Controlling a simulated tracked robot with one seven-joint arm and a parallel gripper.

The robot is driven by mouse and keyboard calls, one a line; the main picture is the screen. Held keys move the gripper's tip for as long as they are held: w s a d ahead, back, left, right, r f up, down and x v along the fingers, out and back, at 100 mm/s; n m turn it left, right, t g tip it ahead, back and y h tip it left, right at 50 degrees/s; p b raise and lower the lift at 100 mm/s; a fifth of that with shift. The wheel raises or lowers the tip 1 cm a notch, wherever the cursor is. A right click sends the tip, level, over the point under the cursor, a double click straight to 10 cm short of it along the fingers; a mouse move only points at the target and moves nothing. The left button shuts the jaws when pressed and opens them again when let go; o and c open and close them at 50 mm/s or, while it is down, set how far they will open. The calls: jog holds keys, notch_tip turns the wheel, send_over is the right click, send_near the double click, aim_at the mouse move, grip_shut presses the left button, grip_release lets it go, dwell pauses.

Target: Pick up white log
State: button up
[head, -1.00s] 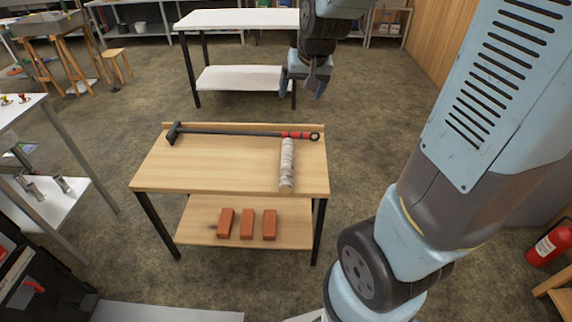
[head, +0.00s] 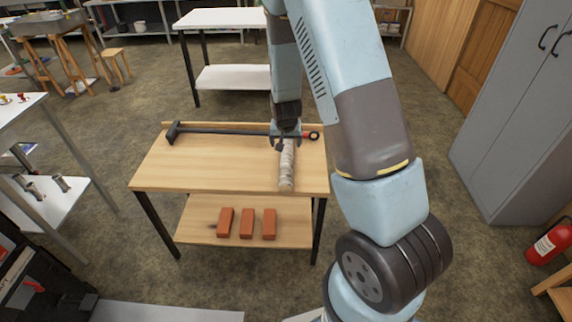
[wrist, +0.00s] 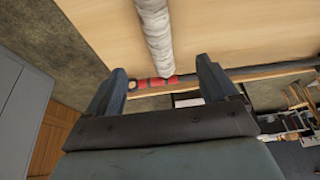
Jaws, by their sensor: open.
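The white log (head: 286,168) lies on the wooden table's top near its right side, running from front to back. It also shows in the wrist view (wrist: 155,35), with its far end between and beyond my fingertips in the picture. My gripper (head: 287,137) is over the back end of the log and partly covers it in the head view. In the wrist view the two fingers (wrist: 165,75) are spread apart with nothing held between them. I cannot tell the exact height of the fingers over the log.
A long black tool (head: 220,130) with a red grip lies along the table's back edge, close to the log's back end and my gripper. Red bricks (head: 247,224) lie on the lower shelf. The wooden tabletop (head: 210,165) left of the log is clear. A white table (head: 220,19) stands behind.

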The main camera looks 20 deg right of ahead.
aim_at(286, 160)
jog(key=x, duration=1)
jog(key=shift+s+d+f, duration=0.1)
jog(key=shift+s+f, duration=0.05)
jog(key=shift+f, duration=0.3)
jog(key=shift+x, duration=2.6)
jog(key=shift+s, duration=0.15)
jog(key=c, duration=1.3)
